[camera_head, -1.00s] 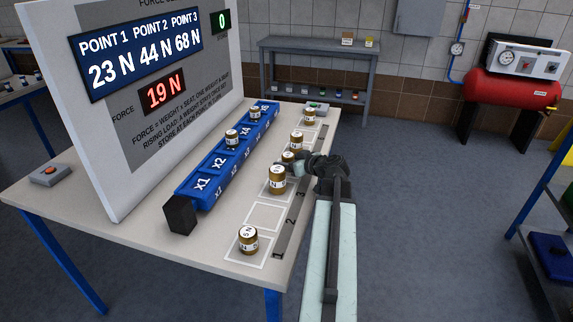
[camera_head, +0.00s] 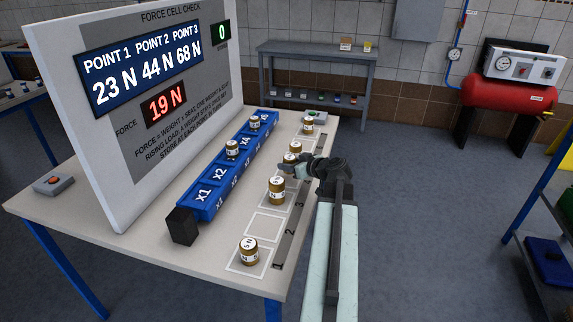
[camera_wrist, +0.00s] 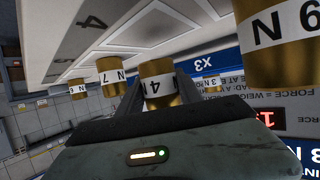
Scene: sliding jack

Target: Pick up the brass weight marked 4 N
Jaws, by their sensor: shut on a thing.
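The brass weight marked 4 N (camera_wrist: 157,84) has a white label band and sits between my two fingers in the wrist view. My gripper (camera_wrist: 158,92) is shut on it. In the head view my gripper (camera_head: 291,168) reaches in from the right over the row of weights, and the held weight (camera_head: 289,158) is partly hidden by the fingers. It appears slightly raised above the table. Its number cannot be read in the head view.
Close neighbours are a brass weight (camera_head: 277,191) in front and another (camera_head: 296,146) behind. A 5 N weight (camera_head: 248,251) stands near the front. A blue seat rail (camera_head: 218,180) carries two weights. A display panel (camera_head: 130,130) stands behind it.

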